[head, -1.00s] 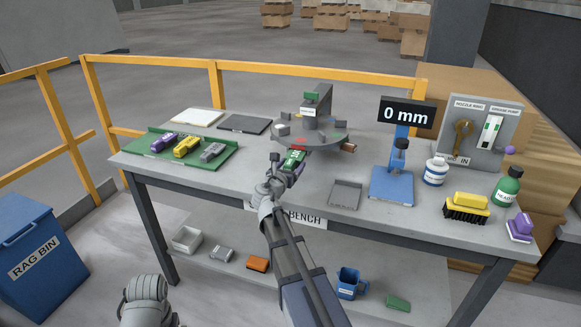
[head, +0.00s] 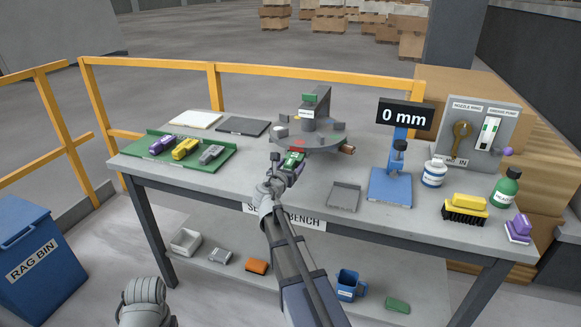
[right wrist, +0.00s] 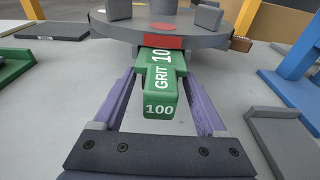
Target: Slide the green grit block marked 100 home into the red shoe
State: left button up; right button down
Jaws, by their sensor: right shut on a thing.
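The green grit block marked 100 (head: 292,159) is in my right gripper (head: 284,163), at the front of the round grey turntable. In the right wrist view the block (right wrist: 159,88) lies between the two purple fingers of the gripper (right wrist: 159,73), which is shut on it. The red shoe (head: 299,143) is at the turntable's near rim. In the right wrist view the red shoe (right wrist: 162,41) is straight ahead of the block, and the block's far end meets its near edge. I cannot tell how far in it is.
A green tray (head: 215,164) with purple, yellow and grey blocks lies at left. A grey tray (head: 345,196) and a blue stand (head: 390,186) with a "0 mm" display (head: 404,114) are right of my right arm. Bottles and brushes stand farther right.

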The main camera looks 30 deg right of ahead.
aim_at(287, 168)
jog(key=shift+r+x, duration=0.2)
jog(key=shift+x, duration=1.2)
dwell(0.7)
grip_release()
jog(key=shift+s, duration=0.1)
jog(key=p+v, duration=0.1)
jog(key=v, duration=0.6)
jog(key=shift+s+a, duration=0.2)
jog(key=shift+a, duration=0.2)
